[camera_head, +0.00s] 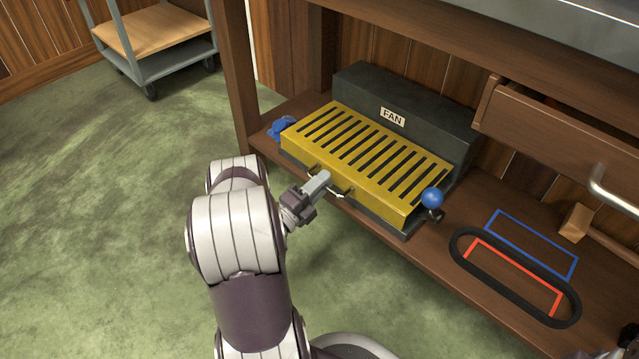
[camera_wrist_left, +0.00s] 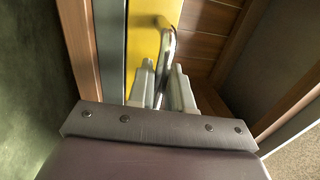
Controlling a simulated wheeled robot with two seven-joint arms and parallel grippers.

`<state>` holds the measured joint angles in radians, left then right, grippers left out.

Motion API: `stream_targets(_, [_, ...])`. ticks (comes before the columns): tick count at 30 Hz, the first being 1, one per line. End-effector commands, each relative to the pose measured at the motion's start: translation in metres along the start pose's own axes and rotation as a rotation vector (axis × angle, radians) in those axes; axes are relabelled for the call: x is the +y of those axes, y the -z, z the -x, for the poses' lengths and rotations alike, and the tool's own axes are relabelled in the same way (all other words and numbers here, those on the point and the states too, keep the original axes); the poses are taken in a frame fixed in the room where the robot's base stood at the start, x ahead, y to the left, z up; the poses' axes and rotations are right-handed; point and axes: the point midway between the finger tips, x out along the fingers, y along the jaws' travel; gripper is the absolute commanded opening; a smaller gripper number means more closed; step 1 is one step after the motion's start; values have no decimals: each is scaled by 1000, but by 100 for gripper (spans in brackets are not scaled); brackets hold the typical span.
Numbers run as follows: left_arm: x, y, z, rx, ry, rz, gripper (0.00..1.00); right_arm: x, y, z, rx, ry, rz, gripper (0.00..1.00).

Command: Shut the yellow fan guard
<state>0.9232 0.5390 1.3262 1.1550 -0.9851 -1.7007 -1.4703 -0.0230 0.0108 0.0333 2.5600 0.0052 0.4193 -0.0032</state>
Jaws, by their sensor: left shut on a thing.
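The yellow slotted fan guard (camera_head: 365,150) lies low over the front of the dark fan housing (camera_head: 440,128), which carries a FAN label. I cannot tell whether a small gap is left under it. My left gripper (camera_head: 330,185) is at the guard's front edge, shut on its metal handle. In the left wrist view the guard (camera_wrist_left: 143,50) is a yellow panel, and the silver handle (camera_wrist_left: 171,45) runs between the fingers of my left gripper (camera_wrist_left: 164,75). The fingers hide part of the handle. My right gripper is not clearly seen.
The fan sits on a wooden shelf (camera_head: 400,262) under a bench. A blue ball knob (camera_head: 432,197) stands at the guard's right corner. A black oval ring (camera_head: 460,256) lies by blue and red outlines. An open drawer (camera_head: 560,135) overhangs at right. Green floor is clear at left.

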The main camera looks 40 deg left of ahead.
Motion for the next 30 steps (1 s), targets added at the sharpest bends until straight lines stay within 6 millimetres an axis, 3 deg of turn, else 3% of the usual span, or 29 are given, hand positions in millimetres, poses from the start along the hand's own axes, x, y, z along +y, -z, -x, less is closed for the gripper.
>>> stream_targets(8, [4,1,-1,2,-12,1,0,0,0,-1,0,0,0,68])
stream_targets(9, [4,1,-1,2,-12,1,26,0,0,-1,0,0,0,68])
stream_targets(10, [4,1,0,2,-12,1,34,0,0,-1,0,0,0,68])
stream_targets(23, [0,0,7,0,-9,2,34,0,1,6,0,0,0,68])
stream_targets(30, [-4,0,54,-7,-10,5,34,0,4,35,0,0,0,68])
